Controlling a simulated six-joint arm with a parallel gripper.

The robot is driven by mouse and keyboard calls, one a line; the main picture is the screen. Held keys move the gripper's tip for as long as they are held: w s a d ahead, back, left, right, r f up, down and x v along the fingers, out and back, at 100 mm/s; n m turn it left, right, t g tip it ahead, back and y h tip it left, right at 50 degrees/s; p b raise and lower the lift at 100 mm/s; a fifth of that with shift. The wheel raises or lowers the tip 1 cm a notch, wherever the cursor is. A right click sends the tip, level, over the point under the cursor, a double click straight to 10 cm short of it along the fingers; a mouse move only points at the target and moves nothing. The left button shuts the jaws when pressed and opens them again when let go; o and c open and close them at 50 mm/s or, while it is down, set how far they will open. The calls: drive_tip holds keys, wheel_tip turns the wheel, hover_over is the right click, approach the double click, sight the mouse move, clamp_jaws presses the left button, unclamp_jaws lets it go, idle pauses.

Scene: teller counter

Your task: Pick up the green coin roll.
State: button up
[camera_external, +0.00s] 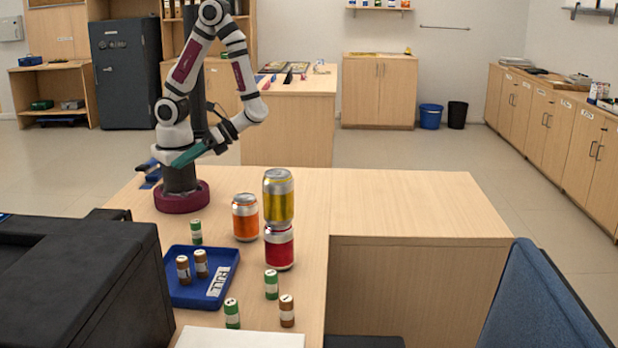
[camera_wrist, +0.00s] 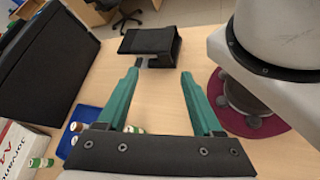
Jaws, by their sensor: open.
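Several coin rolls stand upright at the front left of the counter. A green roll also shows at the lower left of the wrist view (camera_wrist: 41,163).
Two brown rolls (camera_external: 201,264) stand in the tray, labelled FULL; another brown roll (camera_external: 287,311) stands to the right. A yellow can (camera_external: 278,195) is stacked on a red can (camera_external: 279,249), beside an orange can (camera_external: 245,217). A black machine (camera_external: 90,280) fills the left. The counter's right side is clear.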

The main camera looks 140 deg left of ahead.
drive_tip(key=w+a+f+n+t+h, duration=0.1)
drive_tip(key=w+f+n+t+h, duration=0.2)
drive_tip(key=n+t, duration=0.35)
drive_tip(key=w+a+f+n+t+h, duration=0.1)
drive_tip(key=w+a+f+n+t, duration=0.1)
drive_tip(key=w+n+t, duration=0.35)
drive_tip(key=n+t, duration=0.1)
drive_tip(key=n, duration=0.2)
approach(196, 226)
drive_tip(key=shift+d+f, duration=0.15)
drive_tip(key=shift+d, duration=0.65)
drive_tip(key=shift+w+d+f, duration=0.35)
drive_tip(key=shift+d, duration=0.3)
drive_tip(key=x, duration=0.6)
drive_tip(key=shift+r, duration=0.1)
clamp_jaws()
